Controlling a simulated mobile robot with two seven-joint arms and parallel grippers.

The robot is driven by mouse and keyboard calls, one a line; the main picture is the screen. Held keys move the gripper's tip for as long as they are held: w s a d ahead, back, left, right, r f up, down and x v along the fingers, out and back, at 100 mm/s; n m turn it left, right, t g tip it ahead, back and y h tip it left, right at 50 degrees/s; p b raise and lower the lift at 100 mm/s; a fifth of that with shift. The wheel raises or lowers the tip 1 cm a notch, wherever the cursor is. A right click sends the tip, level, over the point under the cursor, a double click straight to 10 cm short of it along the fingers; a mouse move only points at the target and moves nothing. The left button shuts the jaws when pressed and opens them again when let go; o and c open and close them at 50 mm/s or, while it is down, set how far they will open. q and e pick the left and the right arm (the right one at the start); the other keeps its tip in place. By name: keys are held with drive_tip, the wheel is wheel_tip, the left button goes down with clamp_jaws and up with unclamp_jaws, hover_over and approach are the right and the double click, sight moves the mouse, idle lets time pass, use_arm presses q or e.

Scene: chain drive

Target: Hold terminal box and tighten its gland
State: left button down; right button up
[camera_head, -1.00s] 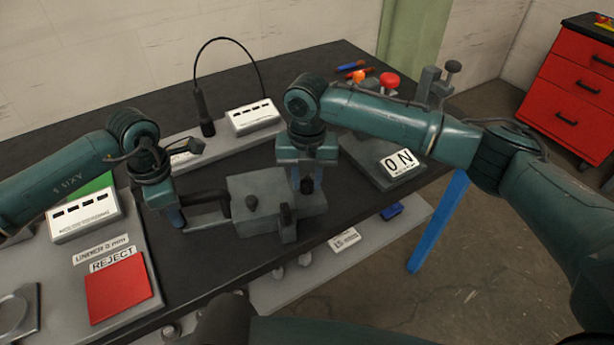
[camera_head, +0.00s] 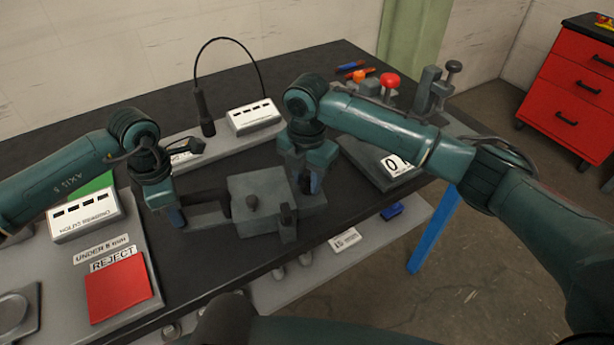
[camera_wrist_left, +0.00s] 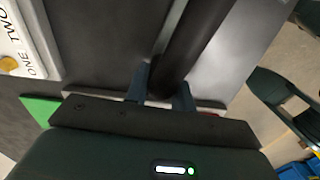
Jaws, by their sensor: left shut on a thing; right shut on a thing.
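The terminal box (camera_head: 275,184) is a grey block on the dark bench, with a dark knob on top and a dark post at its front corner. My left gripper (camera_head: 179,216) is at the box's left and is shut on this dark bar, which looks like a round rod between the fingers in the left wrist view (camera_wrist_left: 190,50). My right gripper (camera_head: 308,184) points down at the box's right end, shut on the gland, which its fingers mostly hide.
A white switch box (camera_head: 253,116) and a black gooseneck lamp (camera_head: 204,112) stand behind. A red REJECT pad (camera_head: 117,287) lies at the left. A red button (camera_head: 389,81) and a clamp (camera_head: 433,90) stand at the back right. The bench's front edge is close to the box.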

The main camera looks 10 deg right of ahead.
use_arm(q)
drive_tip(key=shift+a, duration=0.1)
use_arm(e)
drive_tip(key=m, duration=0.3)
drive_tip(key=shift+d+m, duration=0.1)
drive_tip(key=shift+m, duration=0.3)
drive_tip(key=m, duration=0.3)
drive_tip(key=shift+m, duration=0.3)
use_arm(q)
drive_tip(key=shift+f, duration=0.1)
use_arm(e)
drive_tip(key=m, duration=0.3)
drive_tip(key=shift+m, duration=0.3)
drive_tip(key=m, duration=0.3)
drive_tip(key=shift+m, duration=0.3)
use_arm(q)
drive_tip(key=shift+a, duration=0.1)
use_arm(e)
drive_tip(key=m, duration=1.2)
drive_tip(key=shift+r, duration=0.1)
drive_tip(key=shift+m, duration=0.3)
use_arm(q)
drive_tip(key=shift+s, duration=0.1)
use_arm(e)
drive_tip(key=o, duration=0.7)
